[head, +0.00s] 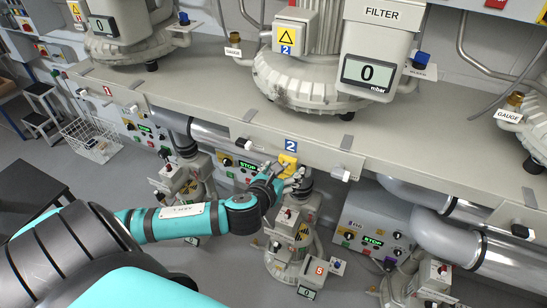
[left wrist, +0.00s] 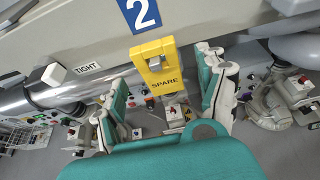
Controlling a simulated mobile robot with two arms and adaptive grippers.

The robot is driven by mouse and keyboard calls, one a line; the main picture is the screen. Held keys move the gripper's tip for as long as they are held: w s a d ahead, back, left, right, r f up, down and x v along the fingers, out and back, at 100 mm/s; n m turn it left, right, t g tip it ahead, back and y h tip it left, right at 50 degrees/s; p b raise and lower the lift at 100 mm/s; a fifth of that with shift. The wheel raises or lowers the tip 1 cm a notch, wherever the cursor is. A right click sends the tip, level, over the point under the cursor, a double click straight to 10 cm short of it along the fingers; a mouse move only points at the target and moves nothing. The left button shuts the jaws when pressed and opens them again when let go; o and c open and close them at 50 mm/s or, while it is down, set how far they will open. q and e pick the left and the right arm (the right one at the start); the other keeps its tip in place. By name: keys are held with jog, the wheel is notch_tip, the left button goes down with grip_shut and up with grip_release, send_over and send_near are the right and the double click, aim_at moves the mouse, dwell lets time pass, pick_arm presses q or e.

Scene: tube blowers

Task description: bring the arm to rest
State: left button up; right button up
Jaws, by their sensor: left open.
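My left arm reaches from the lower left of the head view to the front of the long bench. My left gripper (head: 283,176) is open beneath the blue "2" plate (head: 291,146). A yellow SPARE tag (head: 288,160) is at the bench front just beyond the fingers. In the left wrist view the SPARE tag (left wrist: 155,62) shows between the two spread teal fingers, with a visible gap on each side. I cannot tell how the tag is held up. My right gripper is not in view.
The grey bench (head: 225,112) carries blowers and a FILTER unit (head: 375,50). Below it are pipes, control boxes (head: 372,228) and a smaller pump (head: 290,245) close to the gripper. A wire basket (head: 92,140) and dark table (head: 30,195) stand left. Open floor lies between.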

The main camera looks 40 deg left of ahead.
pick_arm(q)
jog(key=v, duration=1)
jog(key=a+f+n+g+b, duration=0.25)
jog(key=f+n, duration=0.25)
jog(key=f, duration=0.8)
jog(key=a+f+n+g+b, duration=0.2)
jog(key=a+f+n, duration=0.15)
jog(key=f, duration=0.95)
jog(key=s+f+n+g+b, duration=0.1)
jog(key=s+f+n+b, duration=0.2)
jog(key=f, duration=0.6)
jog(key=s+f+n+g, duration=0.25)
jog(key=f+n, duration=0.25)
jog(key=f, duration=0.4)
jog(key=s+d+f+n+g+h+b, duration=0.1)
jog(key=s+d+f+n, duration=0.3)
jog(key=s+f, duration=0.4)
jog(key=s+d+f+n+g+h+b, duration=0.1)
jog(key=s+d+f+n, duration=0.3)
jog(key=s+f, duration=0.4)
jog(key=s+d+f+n+g+h+b, duration=0.1)
jog(key=s+d+f+n+g+b, duration=0.1)
jog(key=s+f+n, duration=0.4)
jog(key=s+d+f+b, duration=0.1)
jog(key=s+d+f, duration=0.1)
jog(key=s, duration=0.2)
jog(key=shift+s, duration=0.3)
